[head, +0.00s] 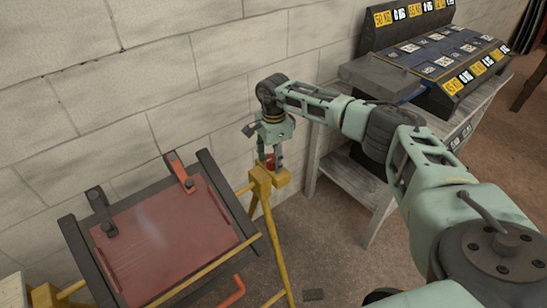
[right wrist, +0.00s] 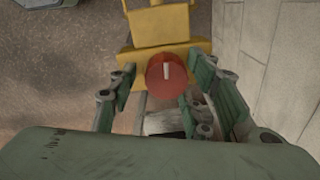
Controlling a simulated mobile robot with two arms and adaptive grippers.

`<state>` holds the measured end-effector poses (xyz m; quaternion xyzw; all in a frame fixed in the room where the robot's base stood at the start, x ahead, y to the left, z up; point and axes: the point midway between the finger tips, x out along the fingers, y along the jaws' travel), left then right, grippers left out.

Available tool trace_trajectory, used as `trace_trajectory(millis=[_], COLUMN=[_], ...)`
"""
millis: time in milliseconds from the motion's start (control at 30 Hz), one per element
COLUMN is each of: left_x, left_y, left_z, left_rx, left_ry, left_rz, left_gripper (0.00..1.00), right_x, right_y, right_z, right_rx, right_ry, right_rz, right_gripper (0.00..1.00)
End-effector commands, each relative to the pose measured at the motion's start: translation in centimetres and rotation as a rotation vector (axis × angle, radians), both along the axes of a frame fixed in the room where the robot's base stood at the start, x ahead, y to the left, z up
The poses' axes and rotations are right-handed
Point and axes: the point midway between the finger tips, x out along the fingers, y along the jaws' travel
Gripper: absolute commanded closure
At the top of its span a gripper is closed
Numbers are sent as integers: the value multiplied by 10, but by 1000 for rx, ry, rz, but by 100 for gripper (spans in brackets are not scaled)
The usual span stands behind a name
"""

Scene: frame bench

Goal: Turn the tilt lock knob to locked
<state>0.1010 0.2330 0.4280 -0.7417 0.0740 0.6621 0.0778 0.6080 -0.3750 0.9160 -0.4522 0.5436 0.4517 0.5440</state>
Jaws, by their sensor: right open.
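The red tilt lock knob (right wrist: 166,74) is round with a pale pointer line on its face. It sits on a yellow bracket (right wrist: 205,46) of the frame. My right gripper (right wrist: 160,88) is open, with one finger on each side of the knob. In the head view my right gripper (head: 271,160) points down over the yellow bracket, and a small part of the red knob (head: 270,166) shows between the fingers. I cannot tell whether the fingers touch it. The pointer line runs nearly straight up and down in the right wrist view. My left gripper is not in view.
A red panel (head: 165,240) in a dark clamp frame lies tilted on the yellow stand (head: 272,235). An orange handle (head: 235,290) hangs below it. A block wall (head: 140,75) stands close behind. A grey bench (head: 350,172) with a labelled rack (head: 440,60) is at the right.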

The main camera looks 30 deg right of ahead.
Motion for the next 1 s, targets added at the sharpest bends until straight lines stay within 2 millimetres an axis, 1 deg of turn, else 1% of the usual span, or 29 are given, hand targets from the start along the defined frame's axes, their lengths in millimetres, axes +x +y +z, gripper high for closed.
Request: trace_trajectory(millis=[33, 67, 333, 500, 767, 1000], left_x=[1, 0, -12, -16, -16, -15], left_y=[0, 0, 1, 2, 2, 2], left_z=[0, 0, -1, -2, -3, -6], left_rx=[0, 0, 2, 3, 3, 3], left_ry=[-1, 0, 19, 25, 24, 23], left_rz=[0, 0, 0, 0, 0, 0], left_gripper=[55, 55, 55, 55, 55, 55], right_x=[0, 0, -1, -1, -2, -2], right_y=[0, 0, 1, 1, 1, 2], right_z=[0, 0, 0, -1, -2, -3], right_rx=[0, 0, 0, 1, 1, 0], right_ry=[0, 0, 2, 5, 8, 10], right_rz=[0, 0, 1, 1, -27, -150], right_gripper=[55, 58, 81, 95, 95, 95])
